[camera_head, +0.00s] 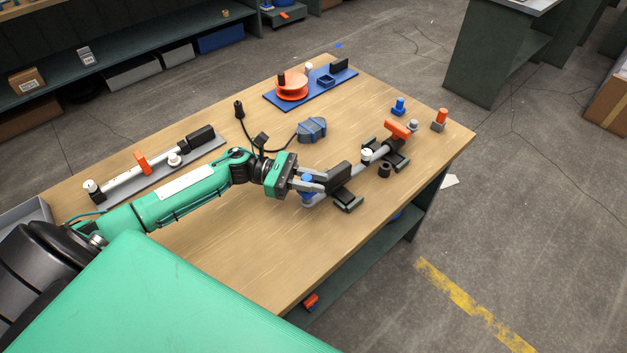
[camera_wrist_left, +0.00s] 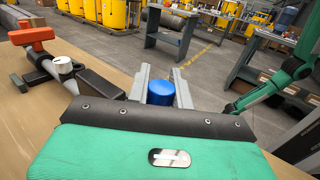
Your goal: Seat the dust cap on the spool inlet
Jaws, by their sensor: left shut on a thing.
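In the head view, my left gripper (camera_head: 312,181) is shut on a blue dust cap (camera_head: 307,179) near the front end of the spool. The cap also shows between the fingers in the left wrist view (camera_wrist_left: 160,92). The spool is a grey pipe (camera_head: 376,159) lying on dark supports, with an orange handle (camera_head: 397,128) and a white knob (camera_head: 367,154). Its near end (camera_head: 309,201) lies just below the cap and is partly hidden by the gripper; I cannot tell whether they touch. In the left wrist view, a green arm at right has a dark end (camera_wrist_left: 232,108), likely my right gripper; its fingers are unclear.
A second pipe assembly (camera_head: 130,180) lies on a grey plate at left. A blue tray (camera_head: 273,101) with an orange spool stands at the back. The table's front middle is clear.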

